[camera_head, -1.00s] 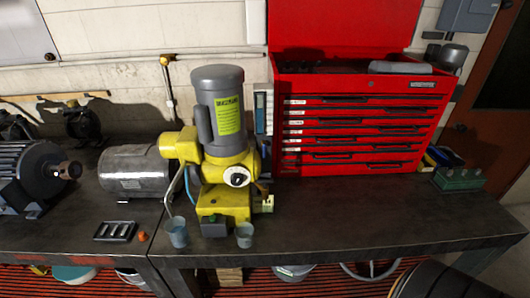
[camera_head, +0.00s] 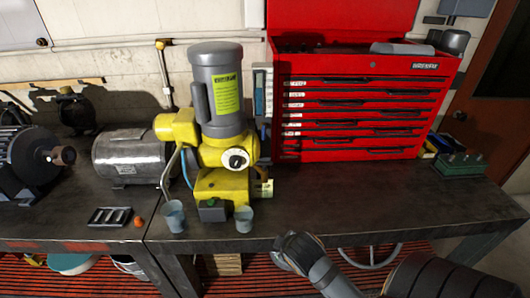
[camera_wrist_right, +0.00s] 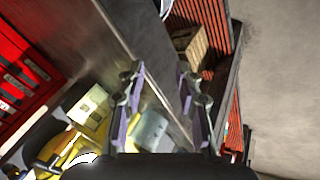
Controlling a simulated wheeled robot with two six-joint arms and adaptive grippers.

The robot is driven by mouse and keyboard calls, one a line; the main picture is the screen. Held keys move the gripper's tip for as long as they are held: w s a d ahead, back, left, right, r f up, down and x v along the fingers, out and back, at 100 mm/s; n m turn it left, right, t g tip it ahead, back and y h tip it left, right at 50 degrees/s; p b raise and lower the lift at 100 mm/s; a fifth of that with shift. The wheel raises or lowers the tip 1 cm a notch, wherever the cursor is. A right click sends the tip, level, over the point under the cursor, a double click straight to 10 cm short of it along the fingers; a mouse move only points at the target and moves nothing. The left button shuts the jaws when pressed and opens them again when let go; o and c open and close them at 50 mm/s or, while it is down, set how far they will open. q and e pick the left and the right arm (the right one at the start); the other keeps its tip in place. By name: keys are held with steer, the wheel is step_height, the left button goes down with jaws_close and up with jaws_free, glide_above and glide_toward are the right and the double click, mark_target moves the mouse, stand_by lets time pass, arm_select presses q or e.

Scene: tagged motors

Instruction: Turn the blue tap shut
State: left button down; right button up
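I cannot make out a blue tap for certain in either view. The yellow pump (camera_head: 215,182) with a grey motor on top stands at the middle of the bench. It has a pale tag (camera_head: 265,188) on its right side and thin hoses on its left. In the right wrist view the pump's yellow body (camera_wrist_right: 88,146) and a pale tag block (camera_wrist_right: 88,103) show at lower left. My right gripper (camera_wrist_right: 163,85) is open, with a pale blue-grey cup (camera_wrist_right: 152,130) seen between its fingers. My left gripper is not in view.
Two small cups, one left (camera_head: 173,216) and one right (camera_head: 243,219), stand at the pump's foot. A red tool chest (camera_head: 360,115) stands behind right. A silver motor (camera_head: 130,160) is left of the pump.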

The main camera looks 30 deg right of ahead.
steer(key=w+d+r+n+t+h, duration=0.3)
steer(key=w+d+r+n+t, duration=0.2)
steer(key=w+r+n, duration=0.4)
steer(key=n+t, duration=0.6)
steer(key=n, duration=1)
glide_toward(264, 129)
steer(key=b+x, duration=0.3)
steer(key=x, duration=0.6)
steer(key=shift+b, duration=0.35)
